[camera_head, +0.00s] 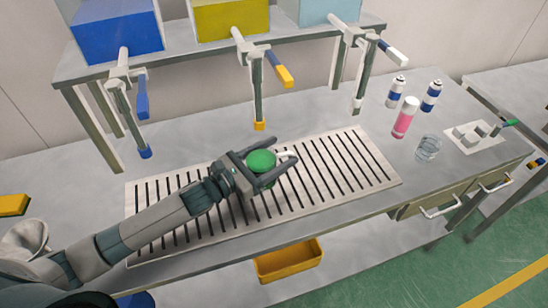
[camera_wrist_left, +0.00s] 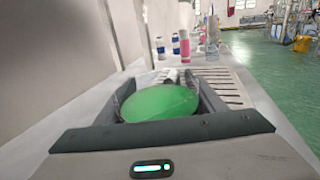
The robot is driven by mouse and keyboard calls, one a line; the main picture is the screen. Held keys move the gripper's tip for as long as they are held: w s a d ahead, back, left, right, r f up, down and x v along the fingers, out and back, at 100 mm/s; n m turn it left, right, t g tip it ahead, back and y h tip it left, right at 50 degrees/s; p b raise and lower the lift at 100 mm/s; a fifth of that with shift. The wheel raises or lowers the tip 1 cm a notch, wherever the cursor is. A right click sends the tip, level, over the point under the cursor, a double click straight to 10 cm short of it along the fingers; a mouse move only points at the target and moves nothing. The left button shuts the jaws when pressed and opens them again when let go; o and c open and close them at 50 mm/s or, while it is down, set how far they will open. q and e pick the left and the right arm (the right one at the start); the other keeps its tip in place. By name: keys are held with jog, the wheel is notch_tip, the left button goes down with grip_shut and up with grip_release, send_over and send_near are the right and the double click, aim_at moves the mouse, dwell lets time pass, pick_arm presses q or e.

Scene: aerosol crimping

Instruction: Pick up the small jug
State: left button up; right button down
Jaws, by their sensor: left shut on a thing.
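The small jug (camera_head: 262,160) shows a round green top between the fingers of my left gripper (camera_head: 262,170). A pale handle (camera_head: 287,155) sticks out on its right side. My left gripper is shut on the jug, with one finger on each side, over the slatted drain grate. In the left wrist view the green top (camera_wrist_left: 160,103) fills the space between the fingers. The jug's lower body is mostly hidden by the gripper, and I cannot tell whether its base touches the grate. My right gripper is not in view.
The slatted grate (camera_head: 345,165) spans the middle of the bench. Blue, yellow and pale tanks with taps stand on a raised shelf behind. A pink can (camera_head: 405,118), a clear glass (camera_head: 428,148) and two white-blue cans stand at right. A yellow bin (camera_head: 288,262) is below the front edge.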

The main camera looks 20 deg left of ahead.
pick_arm(q)
jog(key=shift+r, duration=0.7)
jog(key=s+d+r+b, duration=0.3)
jog(key=s+d+r, duration=0.3)
jog(key=d+r, duration=0.3)
jog(key=shift+d+r, duration=0.3)
jog(key=shift+d, duration=0.25)
jog(key=shift+f, duration=0.1)
